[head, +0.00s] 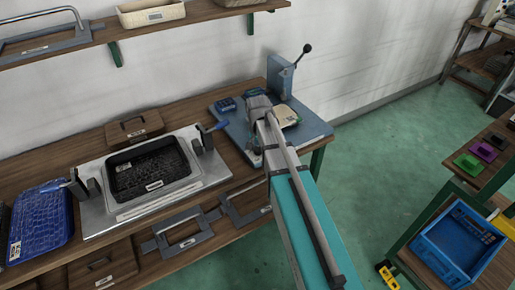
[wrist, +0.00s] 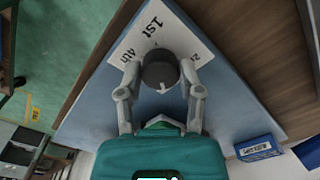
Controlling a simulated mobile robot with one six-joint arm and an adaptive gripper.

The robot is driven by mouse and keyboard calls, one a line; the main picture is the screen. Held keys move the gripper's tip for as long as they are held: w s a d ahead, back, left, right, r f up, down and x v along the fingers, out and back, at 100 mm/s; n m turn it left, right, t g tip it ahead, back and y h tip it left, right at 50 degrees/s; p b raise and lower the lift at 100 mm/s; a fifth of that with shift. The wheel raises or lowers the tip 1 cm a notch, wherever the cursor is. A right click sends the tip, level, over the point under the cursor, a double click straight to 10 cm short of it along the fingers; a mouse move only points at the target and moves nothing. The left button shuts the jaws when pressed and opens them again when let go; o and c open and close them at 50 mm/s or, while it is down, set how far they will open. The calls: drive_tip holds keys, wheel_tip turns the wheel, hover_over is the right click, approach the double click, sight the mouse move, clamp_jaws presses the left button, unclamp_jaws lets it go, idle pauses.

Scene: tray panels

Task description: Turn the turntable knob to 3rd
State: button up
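The turntable knob (wrist: 160,68) is a dark grey round knob in the wrist view. It stands on a white plate (wrist: 142,44) marked "1st" above it, "4th" to its left and a partly covered label to its right. A small pale mark on the knob's lower edge faces my palm; any label there is hidden. My gripper (wrist: 159,72) is open, with one finger on each side of the knob and small gaps showing. In the head view the plate (head: 287,115) shows on a blue board, and my arm hides the knob.
The blue board (head: 313,126) also holds an upright blue bracket with a black-knobbed lever (head: 303,53) and a small blue labelled box (wrist: 258,148). Left on the bench is a black tray (head: 150,172) in a metal fixture. A blue crate (head: 452,245) stands at right.

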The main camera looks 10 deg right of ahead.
drive_tip(key=o, duration=0.4)
drive_tip(key=shift+n, duration=0.5)
